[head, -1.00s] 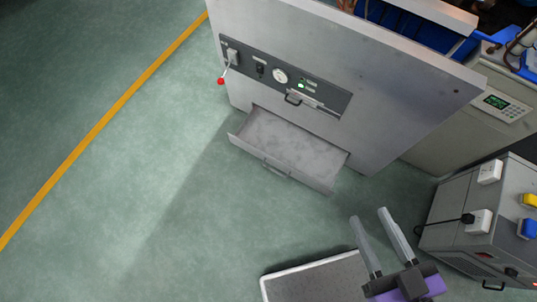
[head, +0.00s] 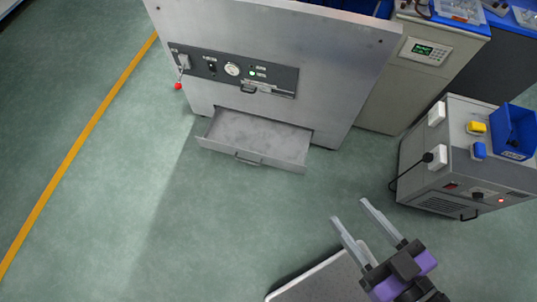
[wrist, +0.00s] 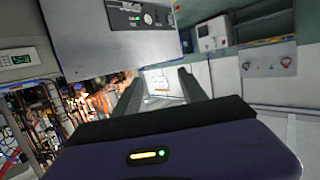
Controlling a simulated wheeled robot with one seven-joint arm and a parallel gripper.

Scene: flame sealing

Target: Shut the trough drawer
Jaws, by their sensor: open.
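The trough drawer (head: 257,139) is pulled out from the bottom of the grey metal cabinet (head: 320,75) in the head view. It is a shallow grey tray with a small handle (head: 248,158) on its front. My gripper (head: 350,208) is open and empty, in the lower right of the head view. Its two fingers point up and left toward the drawer, well apart from it. In the wrist view, the cabinet's control panel (wrist: 140,15) shows at the top, and the fingers (wrist: 160,92) stand apart. I cannot make out the drawer in the wrist view.
A grey box unit (head: 425,180) with a blue bin (head: 514,130) stands at the right. A control cabinet with a keypad (head: 425,50) is beside the drawer cabinet. A red-knobbed lever (head: 179,85) is on the panel. The green floor (head: 240,215) before the drawer is clear.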

